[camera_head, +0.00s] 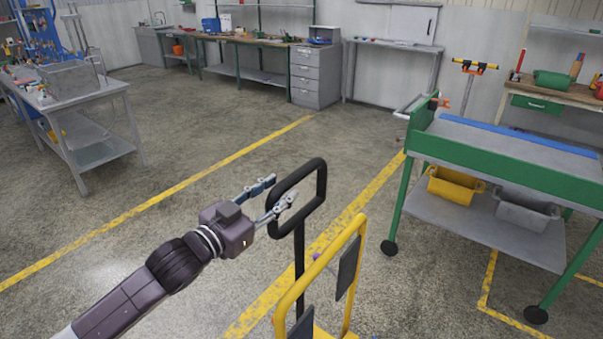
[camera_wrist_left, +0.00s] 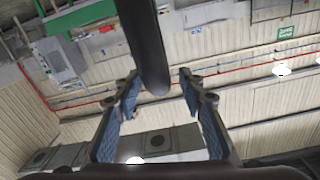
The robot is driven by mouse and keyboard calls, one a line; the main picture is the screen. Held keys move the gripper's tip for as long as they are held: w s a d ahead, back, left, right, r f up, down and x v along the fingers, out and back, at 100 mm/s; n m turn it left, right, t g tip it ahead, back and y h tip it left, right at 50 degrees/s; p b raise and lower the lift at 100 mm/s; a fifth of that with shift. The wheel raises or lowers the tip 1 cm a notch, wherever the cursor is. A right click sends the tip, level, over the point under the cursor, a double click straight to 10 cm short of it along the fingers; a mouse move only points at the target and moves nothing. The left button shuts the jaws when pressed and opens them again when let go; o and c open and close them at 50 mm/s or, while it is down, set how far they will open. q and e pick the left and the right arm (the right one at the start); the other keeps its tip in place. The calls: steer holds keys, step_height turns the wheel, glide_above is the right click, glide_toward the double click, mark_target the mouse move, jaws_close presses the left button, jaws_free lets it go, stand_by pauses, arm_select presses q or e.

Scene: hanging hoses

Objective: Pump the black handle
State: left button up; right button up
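The black handle (camera_head: 321,185) is an upright closed loop on a black post, standing behind a yellow tubular frame (camera_head: 362,228). My left gripper (camera_head: 280,190) is open at the left side of the loop, with one finger on the far side and one on the near side. In the left wrist view, a black bar of the handle (camera_wrist_left: 147,35) comes down from the top and ends between the open fingers of my left gripper (camera_wrist_left: 160,75). The bar shows gaps to both fingers there. My right gripper is not in view.
A green and grey cart (camera_head: 500,160) stands to the right, with a yellow bin (camera_head: 455,186) and a grey bin (camera_head: 524,208) on its lower shelf. A grey table (camera_head: 100,147) is at the left. The floor between them is mostly clear, with yellow lines.

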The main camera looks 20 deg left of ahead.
mark_target(296, 177)
arm_select(q)
steer(key=shift+w+d+r+p, duration=0.15)
steer(key=shift+w+d+p, duration=0.05)
steer(key=shift+w, duration=0.25)
steer(key=shift+w+d+r+p, duration=0.15)
steer(key=shift+w, duration=0.25)
steer(key=x, duration=0.3)
steer(key=shift+w+d+f+p, duration=0.15)
steer(key=shift+w+p, duration=0.2)
steer(key=shift+p, duration=0.05)
steer(key=shift+w+d, duration=0.1)
steer(key=shift+w, duration=0.25)
steer(key=shift+w+d+f, duration=0.1)
steer(key=shift+w, duration=0.1)
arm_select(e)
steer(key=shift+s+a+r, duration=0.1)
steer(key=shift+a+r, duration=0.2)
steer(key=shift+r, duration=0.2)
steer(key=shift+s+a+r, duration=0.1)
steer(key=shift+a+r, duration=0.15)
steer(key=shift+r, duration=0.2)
arm_select(q)
steer(key=shift+c, duration=0.5)
steer(key=c, duration=0.8)
jaws_close()
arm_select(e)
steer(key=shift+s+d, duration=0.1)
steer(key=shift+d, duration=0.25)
